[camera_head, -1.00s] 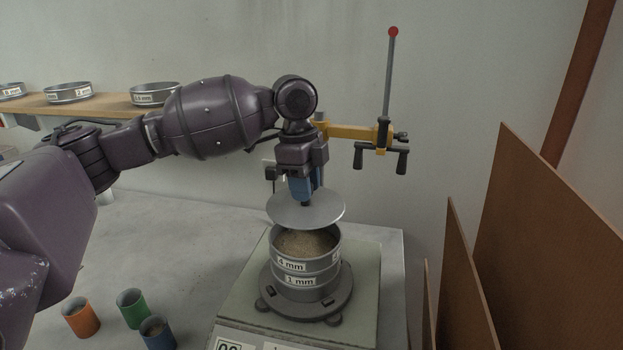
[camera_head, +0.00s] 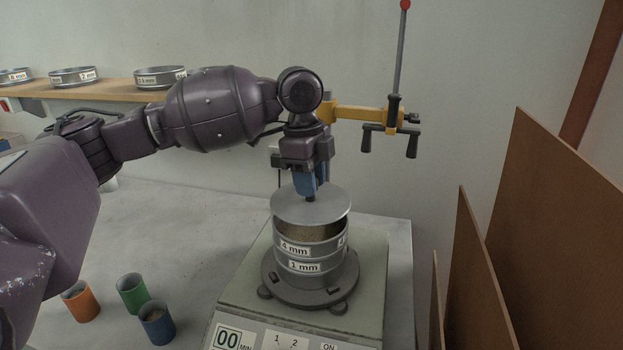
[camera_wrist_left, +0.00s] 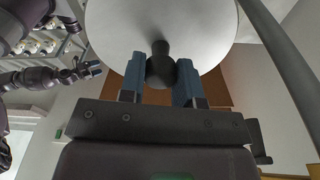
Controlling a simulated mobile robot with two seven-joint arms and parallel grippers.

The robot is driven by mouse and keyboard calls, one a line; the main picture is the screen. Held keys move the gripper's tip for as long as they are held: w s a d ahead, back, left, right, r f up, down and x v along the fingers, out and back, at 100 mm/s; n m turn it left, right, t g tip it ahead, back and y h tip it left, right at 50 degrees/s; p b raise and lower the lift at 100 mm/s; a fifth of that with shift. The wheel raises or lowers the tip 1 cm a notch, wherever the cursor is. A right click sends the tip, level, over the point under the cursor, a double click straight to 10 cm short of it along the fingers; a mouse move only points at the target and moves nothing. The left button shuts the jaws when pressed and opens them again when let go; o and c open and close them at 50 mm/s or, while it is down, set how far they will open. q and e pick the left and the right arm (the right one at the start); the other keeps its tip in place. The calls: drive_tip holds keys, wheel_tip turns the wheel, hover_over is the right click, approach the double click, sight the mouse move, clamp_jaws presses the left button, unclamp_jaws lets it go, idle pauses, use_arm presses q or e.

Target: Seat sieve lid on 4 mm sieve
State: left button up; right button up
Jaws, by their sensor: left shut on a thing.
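The sieve lid (camera_head: 311,207) is a flat grey disc with a dark knob. My left gripper (camera_head: 310,192) is shut on the lid's knob from above. In the left wrist view the blue fingers of the gripper (camera_wrist_left: 160,82) flank the dark knob below the pale lid (camera_wrist_left: 160,20). The 4 mm sieve (camera_head: 296,249) stands on the 1 mm sieve (camera_head: 304,267) on the shaker. The lid is just above the 4 mm sieve's rim, with sandy material showing beneath its front edge; whether its back edge touches is hidden.
The shaker (camera_head: 353,300) stands on the bench with a yellow clamp arm (camera_head: 350,115) behind it. Orange (camera_head: 80,302), green (camera_head: 133,293) and blue (camera_head: 157,323) cups stand at the lower left. Brown panels (camera_head: 545,230) rise at the right. Several sieves sit on a shelf (camera_head: 110,90).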

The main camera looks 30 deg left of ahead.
use_arm(q)
drive_tip(key=shift+f+b, duration=0.5)
drive_tip(key=shift+f, duration=0.25)
drive_tip(key=shift+f+p, duration=0.3)
drive_tip(key=shift+p, duration=0.05)
drive_tip(key=shift+f, duration=0.2)
drive_tip(key=shift+p, duration=0.65)
drive_tip(key=shift+f+p, duration=0.3)
drive_tip(key=shift+f, duration=0.3)
idle(1.2)
drive_tip(key=o, duration=1.1)
